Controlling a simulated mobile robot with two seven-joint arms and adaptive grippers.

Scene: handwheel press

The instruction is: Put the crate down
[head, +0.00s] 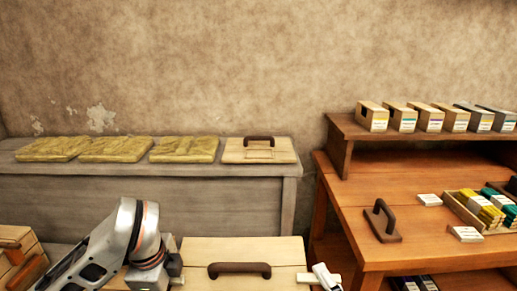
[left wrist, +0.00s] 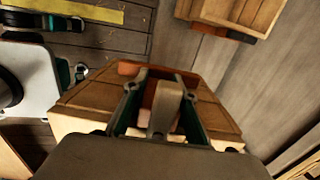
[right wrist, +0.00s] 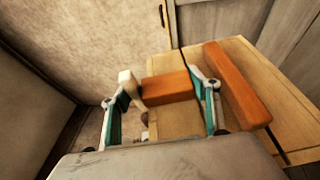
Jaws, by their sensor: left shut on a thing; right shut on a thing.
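The crate (head: 205,250) is a pale wooden box at the bottom middle of the head view, with a dark brown bar handle on its top. My left gripper (head: 155,281) is at its left side, partly cut off by the frame edge. In the left wrist view, the left gripper (left wrist: 160,108) is shut on an orange-brown grip of the crate (left wrist: 85,98). My right gripper (head: 325,280) is at the crate's right side. In the right wrist view, the right gripper (right wrist: 165,100) is shut on an orange-brown grip of the crate (right wrist: 170,122). The crate's underside is hidden.
A grey bench (head: 130,190) behind holds several straw-coloured slabs and a wooden board (head: 284,149) with a handle. An orange-brown table (head: 365,187) at right carries small boxes and a handled block (head: 383,221). Another wooden box (head: 27,263) stands at bottom left.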

